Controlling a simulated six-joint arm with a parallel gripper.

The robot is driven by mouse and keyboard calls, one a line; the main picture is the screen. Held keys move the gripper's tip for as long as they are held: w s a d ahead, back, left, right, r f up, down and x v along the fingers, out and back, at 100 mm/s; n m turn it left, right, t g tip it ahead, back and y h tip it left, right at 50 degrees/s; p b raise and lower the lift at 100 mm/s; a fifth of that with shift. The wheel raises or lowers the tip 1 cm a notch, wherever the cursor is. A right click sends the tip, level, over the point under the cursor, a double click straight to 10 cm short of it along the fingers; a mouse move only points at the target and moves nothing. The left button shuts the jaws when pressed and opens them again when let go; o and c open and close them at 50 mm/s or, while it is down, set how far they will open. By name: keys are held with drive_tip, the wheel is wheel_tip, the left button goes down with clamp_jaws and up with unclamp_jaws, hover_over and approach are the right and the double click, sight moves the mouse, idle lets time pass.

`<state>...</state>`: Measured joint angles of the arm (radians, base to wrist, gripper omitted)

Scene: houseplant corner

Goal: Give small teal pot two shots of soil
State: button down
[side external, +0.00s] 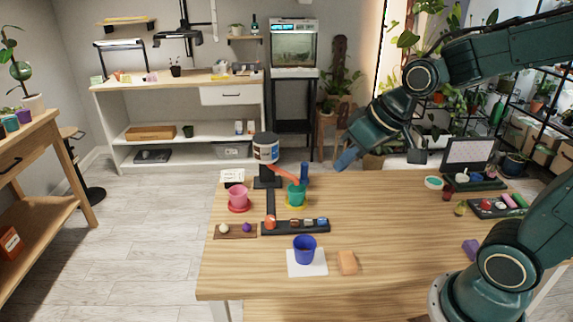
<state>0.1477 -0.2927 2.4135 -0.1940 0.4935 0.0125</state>
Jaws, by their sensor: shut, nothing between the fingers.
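The small teal pot (297,195) stands upright on a yellow saucer (287,207) near the back left of the table. A dispenser with a white and dark canister (265,148) stands behind it on a black stand. Its orange-red chute (284,174) slopes down to the right, with its lower end over the teal pot. A blue upright piece (304,172) stands just behind the pot. The pot's inside is too small to read. My gripper (346,158) is shut and empty, in the air above and right of the dispenser and pot, touching neither.
A pink pot (238,197) on a red saucer stands left of the dispenser. A black rack (296,227) with small items is in front. A blue pot (305,250) stands on a white square (307,268), beside an orange block (347,262). The table's middle right (400,225) is clear.

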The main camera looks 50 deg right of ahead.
drive_tip(key=w+d+f+m+t+y, duration=0.1)
drive_tip(key=w+d+f+m, duration=0.1)
drive_tip(key=w+f, duration=0.6)
drive_tip(key=m+t+y, duration=0.1)
drive_tip(key=m+t, duration=0.1)
drive_tip(key=m, duration=0.1)
hover_over(299, 222)
wheel_tip(299, 222, down, 9)
drive_tip(key=shift+r, duration=0.2)
drive_tip(key=shift+a+f, duration=0.1)
drive_tip(key=shift+f, duration=0.1)
drive_tip(key=shift+f, duration=4.2)
drive_tip(key=shift+f, duration=0.15)
drive_tip(key=shift+f, duration=0.25)
